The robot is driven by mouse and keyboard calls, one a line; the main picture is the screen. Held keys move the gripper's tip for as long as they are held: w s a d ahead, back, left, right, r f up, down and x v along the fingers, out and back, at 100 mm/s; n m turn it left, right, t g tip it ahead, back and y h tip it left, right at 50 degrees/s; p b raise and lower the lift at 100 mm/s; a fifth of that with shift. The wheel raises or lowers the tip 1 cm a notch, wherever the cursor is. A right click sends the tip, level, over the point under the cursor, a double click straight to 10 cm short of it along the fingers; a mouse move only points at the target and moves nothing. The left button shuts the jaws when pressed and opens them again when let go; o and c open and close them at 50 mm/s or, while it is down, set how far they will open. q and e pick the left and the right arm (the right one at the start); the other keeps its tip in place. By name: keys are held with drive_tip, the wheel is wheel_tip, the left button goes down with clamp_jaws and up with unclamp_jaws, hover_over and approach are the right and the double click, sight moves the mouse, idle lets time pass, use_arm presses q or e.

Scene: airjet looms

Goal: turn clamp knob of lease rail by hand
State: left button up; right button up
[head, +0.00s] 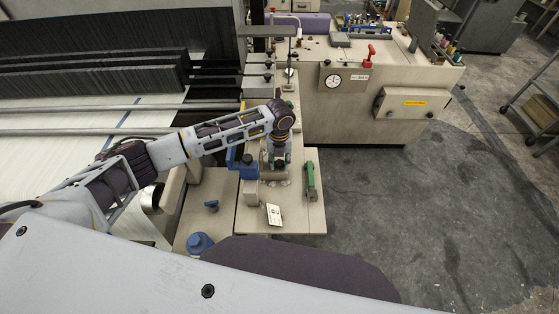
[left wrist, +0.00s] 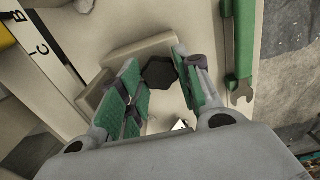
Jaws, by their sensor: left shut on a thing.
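A dark, many-sided clamp knob (left wrist: 158,72) sits by a beige block (left wrist: 128,62) in the left wrist view. My left gripper (left wrist: 156,60) has its green-padded fingers on either side of the knob and is shut on it. In the head view my left gripper (head: 277,165) points down at the beige machine top, and the knob under it is mostly hidden. My right gripper is not in view.
A green-handled spanner (head: 311,182) lies to the right of my gripper; it also shows in the left wrist view (left wrist: 240,45). A white card (head: 273,214), a blue knob (head: 211,206) and a round blue part (head: 199,243) are nearer. Open floor (head: 390,210) lies right.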

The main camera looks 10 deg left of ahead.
use_arm(q)
drive_tip(key=o, duration=0.7)
drive_tip(key=shift+o, duration=0.2)
drive_tip(key=shift+r, duration=0.15)
drive_tip(key=shift+r, duration=0.85)
